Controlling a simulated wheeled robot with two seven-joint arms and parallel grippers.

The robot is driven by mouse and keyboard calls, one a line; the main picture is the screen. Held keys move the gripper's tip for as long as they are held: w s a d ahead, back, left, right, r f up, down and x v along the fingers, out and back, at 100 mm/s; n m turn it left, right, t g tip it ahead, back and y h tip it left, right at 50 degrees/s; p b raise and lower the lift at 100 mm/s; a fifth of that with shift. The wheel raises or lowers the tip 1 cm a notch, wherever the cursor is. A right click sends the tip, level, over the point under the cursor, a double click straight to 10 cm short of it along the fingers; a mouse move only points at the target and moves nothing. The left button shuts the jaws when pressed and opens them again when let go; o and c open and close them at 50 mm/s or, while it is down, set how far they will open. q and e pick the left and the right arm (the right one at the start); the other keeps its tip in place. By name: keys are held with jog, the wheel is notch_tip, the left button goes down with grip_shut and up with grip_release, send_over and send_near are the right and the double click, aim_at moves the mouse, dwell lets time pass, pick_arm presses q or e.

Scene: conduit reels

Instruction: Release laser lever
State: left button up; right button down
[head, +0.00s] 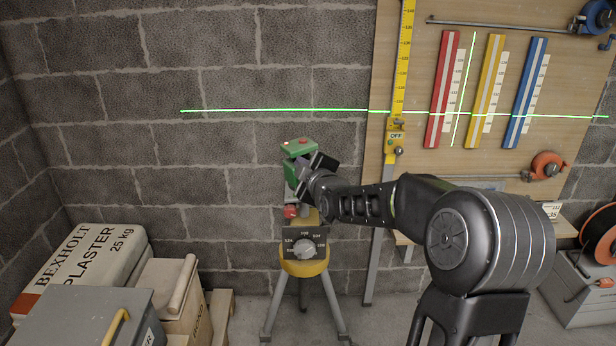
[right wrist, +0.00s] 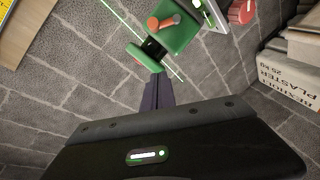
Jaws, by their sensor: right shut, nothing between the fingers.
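The green laser unit (head: 291,172) stands on a yellow-topped tripod (head: 304,267) in front of the block wall. It also shows in the right wrist view (right wrist: 178,40), with an orange-red peg-like part (right wrist: 162,22) on it. In the head view, a red part (head: 290,211) sits below the green body; I cannot tell which part is the lever. My right gripper (head: 306,172) is at the right side of the laser unit, partly covering it. Its fingers (right wrist: 155,80) are shut and empty, with the tips close to the green body; contact is unclear. My left gripper is out of view.
A bright green laser line (head: 290,110) crosses the wall and the wooden board (head: 423,80). The board carries a yellow scale (head: 403,50) and red, yellow and blue strips. Plaster bags (head: 85,262) and boxes stand at left, a reel case (head: 575,290) at right.

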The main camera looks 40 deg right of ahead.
jog(key=d+v, duration=0.1)
jog(key=v, duration=0.7)
jog(key=shift+s, duration=0.15)
jog(key=s+a+f+m+g+y, duration=0.1)
jog(key=a+f+m+g+y, duration=0.3)
jog(key=a+f, duration=0.8)
jog(key=s+a+f+m+g+y, duration=0.15)
jog(key=a+f+m, duration=0.5)
jog(key=f, duration=0.95)
jog(key=s+a+f+g+y, duration=0.2)
jog(key=s+a+f+g, duration=0.2)
jog(key=s+a+f, duration=0.6)
jog(key=s+a+f+g+y, duration=0.1)
jog(key=s+a+f+g, duration=0.4)
jog(key=s+a+f, duration=0.4)
jog(key=s+f, duration=0.3)
jog(key=s, duration=0.3)
jog(key=shift+a+n+y, duration=0.35)
